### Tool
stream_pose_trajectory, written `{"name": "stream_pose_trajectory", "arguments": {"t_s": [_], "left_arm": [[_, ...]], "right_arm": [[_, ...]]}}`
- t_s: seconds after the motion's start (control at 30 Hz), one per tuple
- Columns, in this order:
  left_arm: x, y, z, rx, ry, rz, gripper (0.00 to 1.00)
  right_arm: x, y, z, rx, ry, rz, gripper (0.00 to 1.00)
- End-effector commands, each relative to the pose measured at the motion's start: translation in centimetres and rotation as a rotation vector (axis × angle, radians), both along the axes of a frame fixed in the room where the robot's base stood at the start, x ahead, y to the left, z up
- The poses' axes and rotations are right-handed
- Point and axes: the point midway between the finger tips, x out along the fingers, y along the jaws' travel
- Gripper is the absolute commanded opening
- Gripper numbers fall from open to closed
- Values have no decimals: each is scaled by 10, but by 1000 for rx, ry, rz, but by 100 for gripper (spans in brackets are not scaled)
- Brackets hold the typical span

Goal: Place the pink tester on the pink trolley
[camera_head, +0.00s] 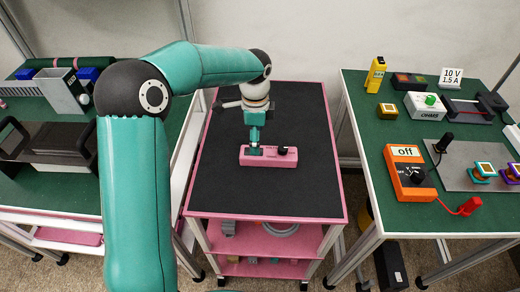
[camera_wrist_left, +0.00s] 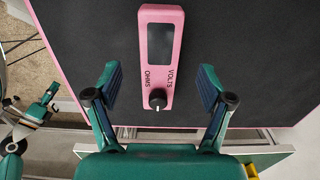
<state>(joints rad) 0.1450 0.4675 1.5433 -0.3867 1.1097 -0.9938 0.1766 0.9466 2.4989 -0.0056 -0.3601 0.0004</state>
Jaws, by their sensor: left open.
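The pink tester (camera_head: 270,160) lies flat on the black top of the pink trolley (camera_head: 255,240), in the middle of the head view. In the left wrist view the tester (camera_wrist_left: 161,60) shows its dark screen, its OHMS and VOLTS labels and a black dial. My left gripper (camera_head: 255,147) is directly over the tester. In the left wrist view its open fingers (camera_wrist_left: 158,80) stand one on each side of the tester with gaps, holding nothing. A teal and black part at that view's left edge looks like my right gripper (camera_wrist_left: 40,108); its jaw state is unclear.
A green table at right holds an orange meter (camera_head: 408,172), a yellow tester (camera_head: 375,74) and a grey plate (camera_head: 460,160). A table at left holds a grey bin (camera_head: 62,92) and a black-framed case (camera_head: 60,145). The trolley top around the tester is clear.

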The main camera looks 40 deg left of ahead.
Motion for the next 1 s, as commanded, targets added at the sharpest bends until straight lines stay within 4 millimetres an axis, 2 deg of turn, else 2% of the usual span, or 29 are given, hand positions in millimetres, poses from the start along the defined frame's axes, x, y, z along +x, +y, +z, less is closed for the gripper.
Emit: {"name": "stream_pose_trajectory", "arguments": {"t_s": [0.1, 0.33, 1.0], "left_arm": [[1, 0, 24, 0, -4, 0, 81], [0, 0, 48, 1, -1, -1, 81], [0, 0, 50, 0, 1, 0, 81]], "right_arm": [[0, 0, 1, 0, 0, 0, 56], [0, 0, 2, 0, 0, 0, 56], [0, 0, 2, 0, 0, 0, 56]]}}
